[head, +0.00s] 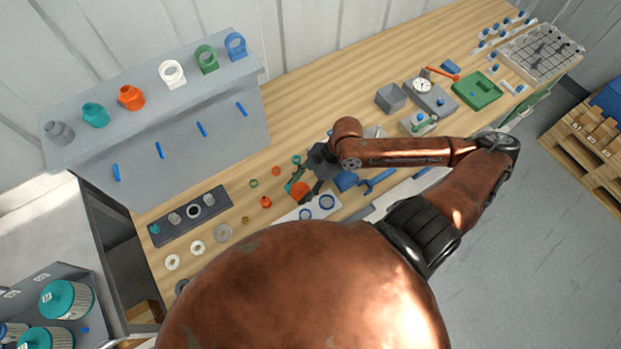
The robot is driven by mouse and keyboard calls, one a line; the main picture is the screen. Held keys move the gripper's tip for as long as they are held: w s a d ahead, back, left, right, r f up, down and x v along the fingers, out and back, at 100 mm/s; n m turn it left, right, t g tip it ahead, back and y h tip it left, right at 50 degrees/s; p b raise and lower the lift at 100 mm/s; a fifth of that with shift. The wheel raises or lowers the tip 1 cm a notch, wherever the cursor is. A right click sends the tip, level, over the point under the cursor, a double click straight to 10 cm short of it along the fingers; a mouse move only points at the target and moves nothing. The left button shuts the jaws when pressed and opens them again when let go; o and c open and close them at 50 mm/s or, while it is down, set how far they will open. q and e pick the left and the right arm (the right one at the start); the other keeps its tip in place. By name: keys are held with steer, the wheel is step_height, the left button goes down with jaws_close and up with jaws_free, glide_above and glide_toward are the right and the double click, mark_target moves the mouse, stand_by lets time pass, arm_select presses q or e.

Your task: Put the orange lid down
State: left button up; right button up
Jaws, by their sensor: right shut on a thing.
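My right gripper (303,182) reaches in from the right over the middle of the wooden bench. It is shut on the orange lid (301,191), which shows at its fingertips. The dark fingers hide part of the lid, and some teal shows beside it. The lid is close to the back edge of a white plate with blue rings (306,213); whether it touches anything below cannot be told. My left gripper is not in view.
Small orange and green parts and washers lie left of the gripper (266,202). A dark tray (180,222) holds fittings. A grey raised shelf (215,75) carries coloured vessels and rings. Blue tools (378,180), a grey box (391,98) and a green tray (488,92) are rightward.

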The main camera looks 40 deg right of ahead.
mark_target(311, 180)
steer(key=w+d+f, duration=0.1)
steer(key=d+f, duration=0.1)
steer(key=w+d+f, duration=0.2)
steer(key=d, duration=0.1)
steer(key=w+d+f+p, duration=0.1)
steer(key=w+d+f, duration=0.1)
steer(key=shift+d+f, duration=0.2)
steer(key=shift+d, duration=0.15)
steer(key=shift+w+d+f, duration=0.2)
steer(key=shift+d+f, duration=0.15)
steer(key=shift+f, duration=0.15)
step_height(311, 180, down, 3)
steer(key=shift+w+d+r+p, duration=0.1)
steer(key=shift+d+p, duration=0.05)
steer(key=shift+p, duration=0.15)
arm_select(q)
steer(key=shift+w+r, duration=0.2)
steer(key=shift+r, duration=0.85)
arm_select(e)
steer(key=shift+f, duration=0.35)
steer(key=o, duration=1.1)
steer(key=shift+o, duration=0.2)
